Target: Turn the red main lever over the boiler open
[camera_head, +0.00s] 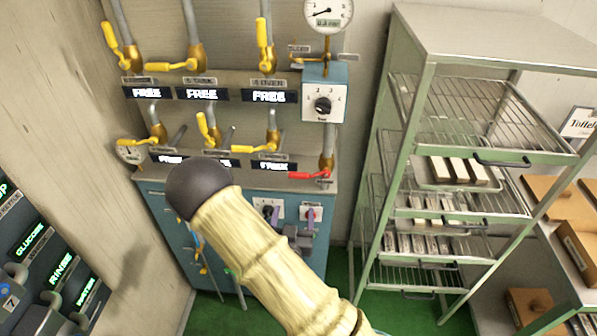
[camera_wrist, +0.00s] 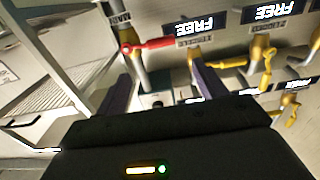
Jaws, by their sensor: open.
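The red lever (camera_head: 308,175) sits on a brass valve (camera_head: 327,162) at the lower right of the pipe panel. Its handle points left, roughly crosswise to the upright pipe. In the wrist view, which is upside down, the red lever (camera_wrist: 150,46) lies ahead of my gripper (camera_wrist: 160,72). The two dark fingers are apart, with nothing seen between them, and the handle appears beyond their tips. I see no contact.
Several yellow levers (camera_head: 263,32) stand on the panel around the red one, with FREE displays (camera_head: 269,97) below them. A blue control box (camera_head: 323,92) is above the red lever. A metal rack (camera_head: 406,150) stands to the right. Green floor (camera_head: 400,313) shows below.

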